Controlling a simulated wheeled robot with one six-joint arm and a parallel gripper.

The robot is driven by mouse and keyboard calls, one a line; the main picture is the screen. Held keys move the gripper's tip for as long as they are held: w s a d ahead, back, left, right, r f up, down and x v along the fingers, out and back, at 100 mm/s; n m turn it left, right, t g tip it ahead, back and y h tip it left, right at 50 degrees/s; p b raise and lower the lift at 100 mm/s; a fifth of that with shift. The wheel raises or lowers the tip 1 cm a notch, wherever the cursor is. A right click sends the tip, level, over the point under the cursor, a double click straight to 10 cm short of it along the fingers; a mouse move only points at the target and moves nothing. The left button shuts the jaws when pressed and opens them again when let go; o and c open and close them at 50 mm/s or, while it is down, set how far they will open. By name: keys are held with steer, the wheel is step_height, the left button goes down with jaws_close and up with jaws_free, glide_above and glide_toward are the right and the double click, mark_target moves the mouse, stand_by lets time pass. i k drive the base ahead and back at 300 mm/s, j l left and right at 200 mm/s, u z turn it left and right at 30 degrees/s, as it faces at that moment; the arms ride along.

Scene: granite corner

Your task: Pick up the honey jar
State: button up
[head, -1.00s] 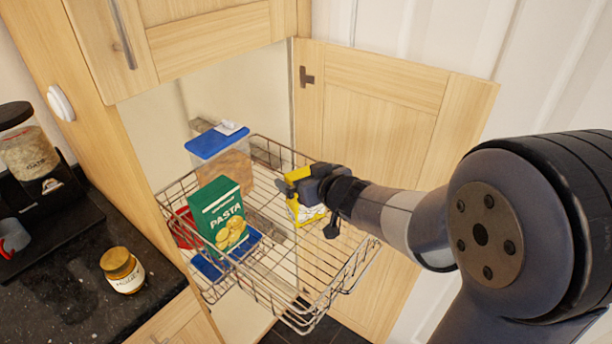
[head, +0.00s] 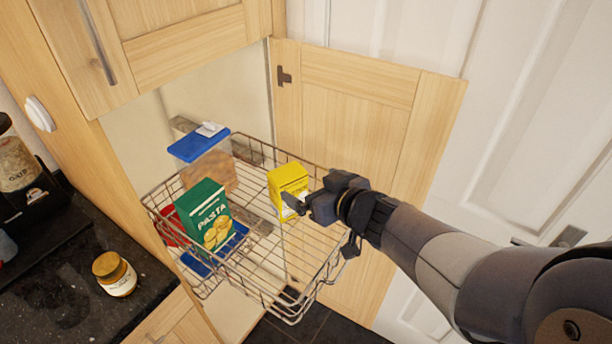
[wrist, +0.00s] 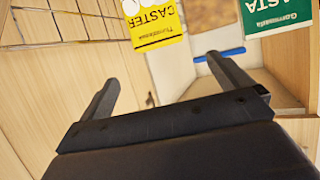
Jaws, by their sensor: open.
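The honey jar (head: 115,273) has a gold lid and a white label. It stands upright on the dark granite worktop at the lower left of the head view. My gripper (head: 290,205) is over the wire basket, well to the right of the jar, in front of a yellow box (head: 287,183). Its two fingers are open with nothing between them in the wrist view (wrist: 168,82). The honey jar does not show in the wrist view.
The pulled-out wire basket (head: 290,312) holds the yellow box, a green pasta box (head: 206,215) and a blue-lidded container (head: 198,146). An open cupboard door (head: 350,120) stands behind my arm. A black stand (head: 45,195) is left of the jar. Granite around the jar is clear.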

mark_target(113, 273)
steer(key=u, duration=1.85)
steer(key=i+j+u, duration=0.15)
steer(key=i+j, duration=0.15)
steer(key=j, duration=0.2)
steer(key=i+j+u, duration=0.2)
steer(key=j, duration=0.25)
steer(key=i, duration=0.1)
